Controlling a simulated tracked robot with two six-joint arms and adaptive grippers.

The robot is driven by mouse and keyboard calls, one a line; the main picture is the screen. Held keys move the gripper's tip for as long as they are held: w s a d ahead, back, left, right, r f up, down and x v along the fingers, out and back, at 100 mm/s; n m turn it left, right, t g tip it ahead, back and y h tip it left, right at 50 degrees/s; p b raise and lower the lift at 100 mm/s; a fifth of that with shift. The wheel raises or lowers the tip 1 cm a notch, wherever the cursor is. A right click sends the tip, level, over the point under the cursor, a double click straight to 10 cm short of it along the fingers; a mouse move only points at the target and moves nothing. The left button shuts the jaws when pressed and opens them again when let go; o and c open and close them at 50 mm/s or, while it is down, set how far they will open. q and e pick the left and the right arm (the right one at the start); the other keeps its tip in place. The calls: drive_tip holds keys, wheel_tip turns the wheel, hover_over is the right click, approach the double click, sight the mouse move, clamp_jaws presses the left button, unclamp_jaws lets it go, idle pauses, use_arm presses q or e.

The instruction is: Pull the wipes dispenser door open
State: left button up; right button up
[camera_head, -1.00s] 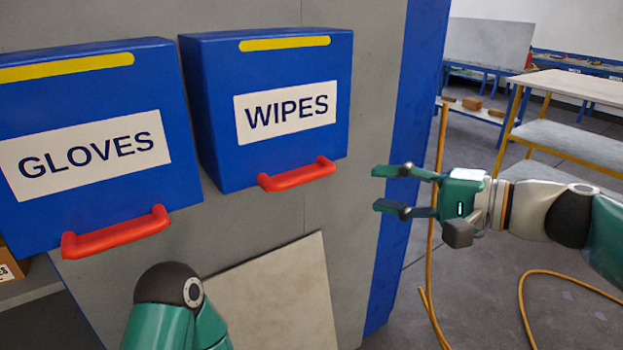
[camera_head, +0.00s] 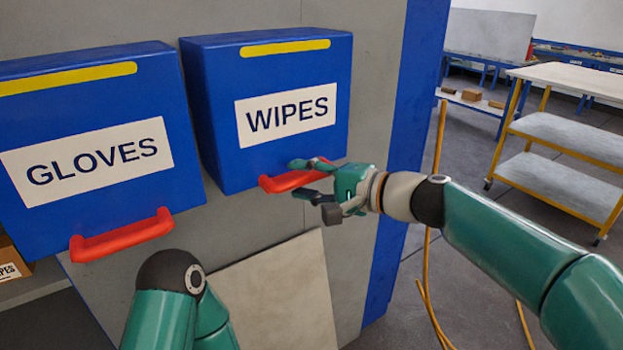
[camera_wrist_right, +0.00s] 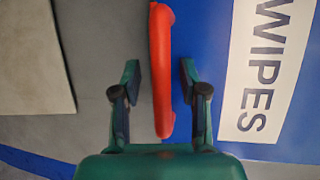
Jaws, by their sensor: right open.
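The wipes dispenser (camera_head: 215,120) is a blue box with a white WIPES label and a yellow strip, mounted on a grey panel. Its door looks shut. Its red bar handle (camera_head: 270,184) is at the bottom front edge. My right gripper (camera_head: 300,179) is open around the handle. In the right wrist view the handle (camera_wrist_right: 160,50) runs between the two open fingers (camera_wrist_right: 159,75), with a gap showing on each side. My left gripper is out of view.
A blue GLOVES dispenser (camera_head: 100,205) with a red handle (camera_head: 120,237) is at the left. A pale board (camera_head: 275,290) is on the panel below. A yellow hose (camera_head: 428,260) hangs right of the panel. A shelved cart (camera_head: 565,130) stands farther right.

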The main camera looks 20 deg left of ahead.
drive_tip(key=shift+c, duration=0.3)
clamp_jaws()
